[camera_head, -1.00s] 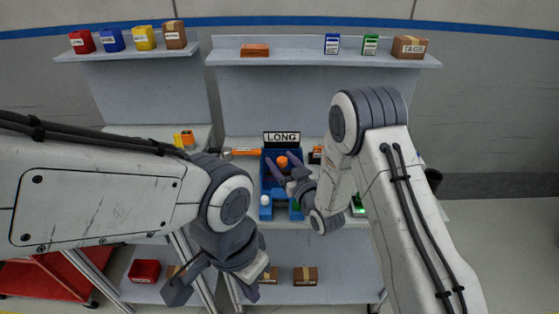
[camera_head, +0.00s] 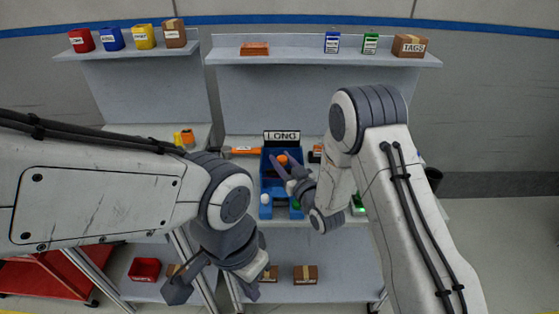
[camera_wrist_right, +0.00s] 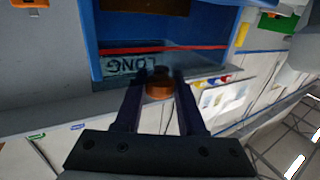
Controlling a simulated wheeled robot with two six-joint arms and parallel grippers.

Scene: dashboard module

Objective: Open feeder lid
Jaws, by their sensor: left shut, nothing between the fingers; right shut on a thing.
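The feeder (camera_head: 266,185) is a blue box on the middle bench with a sign reading LONG (camera_head: 282,135) at its back. In the right wrist view the LONG label (camera_wrist_right: 137,63) lies just past the fingers. An orange knob (camera_head: 282,159) shows at the feeder's upper part; in the right wrist view this knob (camera_wrist_right: 159,88) is between the fingertips. My right gripper (camera_head: 281,163) is shut on the knob. The lid's outline and angle are unclear. My left gripper (camera_head: 178,291) is shut and empty, low at the front left, away from the feeder.
An orange-handled tool (camera_head: 244,151) lies left of the feeder. A white round item (camera_head: 265,198) is at the feeder's front left. A shelf (camera_head: 300,59) with boxes is above. Cardboard boxes (camera_head: 305,275) stand below. My right arm hides part of the bench.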

